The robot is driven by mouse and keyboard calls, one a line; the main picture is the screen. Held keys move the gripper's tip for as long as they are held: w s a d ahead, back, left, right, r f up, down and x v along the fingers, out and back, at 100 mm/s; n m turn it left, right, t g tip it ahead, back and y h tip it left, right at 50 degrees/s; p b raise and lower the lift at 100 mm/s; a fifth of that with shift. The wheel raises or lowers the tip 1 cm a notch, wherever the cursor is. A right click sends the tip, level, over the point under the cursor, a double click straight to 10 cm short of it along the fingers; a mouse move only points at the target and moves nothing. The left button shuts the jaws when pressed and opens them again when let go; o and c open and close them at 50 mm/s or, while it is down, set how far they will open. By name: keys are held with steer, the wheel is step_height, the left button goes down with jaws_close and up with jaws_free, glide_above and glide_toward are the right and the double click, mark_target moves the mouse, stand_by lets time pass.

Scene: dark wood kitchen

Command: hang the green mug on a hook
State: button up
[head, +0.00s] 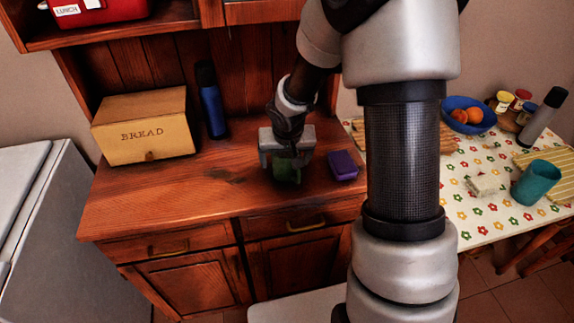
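The green mug (287,174) is on or just above the wooden counter of the dresser, directly below my gripper (287,158). My gripper points down, with its fingers spread to the left and right over the mug's upper part. The fingers cover the mug's rim, and I cannot tell whether they press on it. The mug's handle is not clear to see. No hook can be made out; my arm hides part of the dresser's back and right side.
A purple box (343,165) sits close to the right of my gripper. A bread box (146,125) and a blue bottle (211,100) stand at the back left. The counter's front left (150,195) is clear. A flowered table (480,215) at right holds a teal cup (537,183) and a fruit bowl (468,114).

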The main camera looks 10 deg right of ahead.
steer(key=c, duration=1.4)
steer(key=shift+r, duration=0.1)
step_height(320, 180, up, 10)
steer(key=p, duration=0.2)
steer(key=shift+p, duration=0.4)
